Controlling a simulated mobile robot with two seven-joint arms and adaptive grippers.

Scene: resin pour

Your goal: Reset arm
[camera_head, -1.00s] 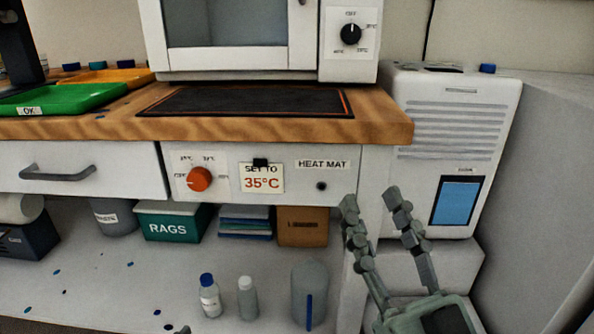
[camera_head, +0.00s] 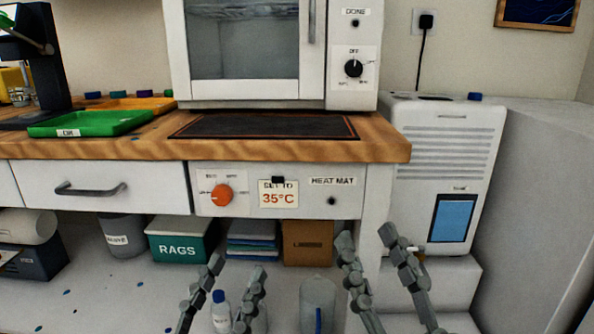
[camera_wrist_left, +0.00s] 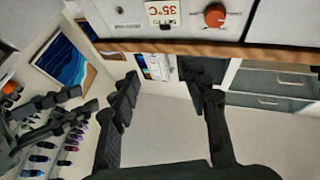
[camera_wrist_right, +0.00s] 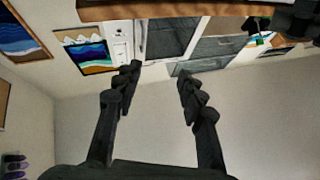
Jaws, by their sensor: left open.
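My left gripper (camera_head: 238,272) is in the lower middle of the head view, in front of the shelf under the bench. Its fingers point up, stand apart and hold nothing. It also shows open in the left wrist view (camera_wrist_left: 166,90). My right gripper (camera_head: 372,245) is to its right in the head view, in front of the bench's right leg. Its fingers are spread with nothing between them, and the right wrist view (camera_wrist_right: 158,82) shows the same. The left gripper partly hides a small blue-capped bottle (camera_head: 221,314).
The bench (camera_head: 385,145) carries a black heat mat (camera_head: 265,126), an oven (camera_head: 245,50) and a green tray (camera_head: 90,122). An orange knob (camera_head: 222,195) is on the bench front. The shelf below holds a RAGS box (camera_head: 180,240) and a clear bottle (camera_head: 317,300). A white unit (camera_head: 445,150) stands at right.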

